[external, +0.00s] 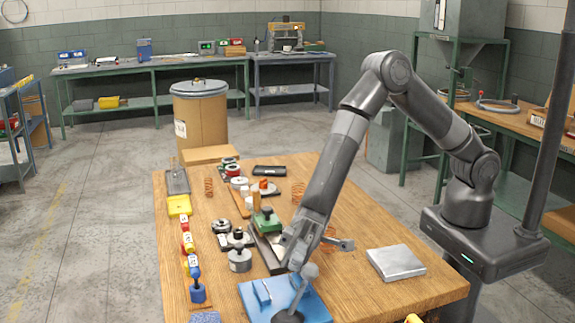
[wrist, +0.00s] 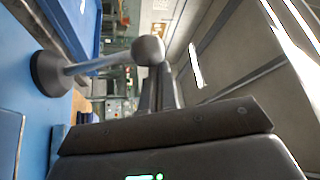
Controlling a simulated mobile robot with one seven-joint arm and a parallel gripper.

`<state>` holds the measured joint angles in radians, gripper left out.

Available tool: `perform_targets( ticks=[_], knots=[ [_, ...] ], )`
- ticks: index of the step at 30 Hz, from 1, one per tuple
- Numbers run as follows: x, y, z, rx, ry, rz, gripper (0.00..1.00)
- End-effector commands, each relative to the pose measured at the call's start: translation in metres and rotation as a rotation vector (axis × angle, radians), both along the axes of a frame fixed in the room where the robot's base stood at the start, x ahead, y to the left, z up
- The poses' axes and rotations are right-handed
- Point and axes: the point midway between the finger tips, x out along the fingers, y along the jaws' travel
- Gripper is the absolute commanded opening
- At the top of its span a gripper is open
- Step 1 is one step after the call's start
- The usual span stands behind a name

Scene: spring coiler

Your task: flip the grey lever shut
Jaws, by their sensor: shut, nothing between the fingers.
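The grey lever (external: 300,292) is a thin rod with a ball knob, rising from a dark round base on a blue block (external: 255,308) at the table's front edge. It stands up at a tilt, leaning right towards the knob. In the wrist view the lever (wrist: 92,65) runs across the upper left, from its dark base to the round knob. My gripper (external: 296,264) is shut and empty, close beside the knob. In the wrist view the knob overlaps the far end of my gripper (wrist: 160,88); I cannot tell whether they touch.
The wooden table (external: 352,290) also holds a flat grey metal box (external: 396,262) at right. A grey round part (external: 240,258) stands left of my gripper, with a row of yellow, red and blue pieces (external: 189,248) farther left. The table is bare between the lever and the metal box.

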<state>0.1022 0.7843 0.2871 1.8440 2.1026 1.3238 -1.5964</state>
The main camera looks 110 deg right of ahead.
Motion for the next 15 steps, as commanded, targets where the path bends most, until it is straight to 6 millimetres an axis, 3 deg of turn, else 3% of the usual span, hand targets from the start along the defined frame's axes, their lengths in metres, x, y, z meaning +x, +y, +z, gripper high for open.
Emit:
perform_targets(
  ticks=[15],
  knots=[
    [-0.0118, 0.0006, -0.0034, 0.0, 0.001, 0.002, 0.0]
  ],
)
